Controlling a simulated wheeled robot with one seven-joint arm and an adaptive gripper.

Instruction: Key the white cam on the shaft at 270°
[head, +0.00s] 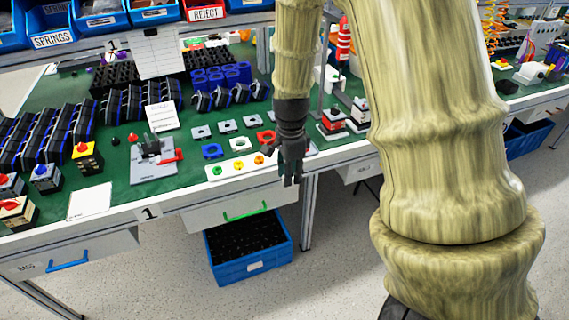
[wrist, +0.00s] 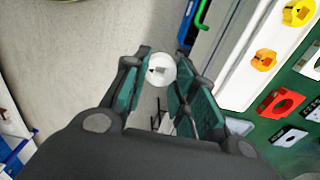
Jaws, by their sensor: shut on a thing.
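My gripper (head: 291,181) hangs in front of the bench's front edge, above the floor. In the wrist view its fingers are shut on the white cam (wrist: 161,70), a small round disc with a dark mark, held between the fingertips. I cannot make out the cam in the head view. A grey fixture (head: 153,170) with a dark upright part and a red lever (head: 170,158) stands on the green bench top, left of my gripper. It is probably where the shaft is, but the shaft is too small to tell.
A white tray (head: 229,173) with green, yellow and orange cams lies at the bench's front edge, left of my gripper. Behind it are several square plates, including a red one (head: 266,137). A blue crate (head: 283,255) stands below a green-handled drawer (head: 205,219).

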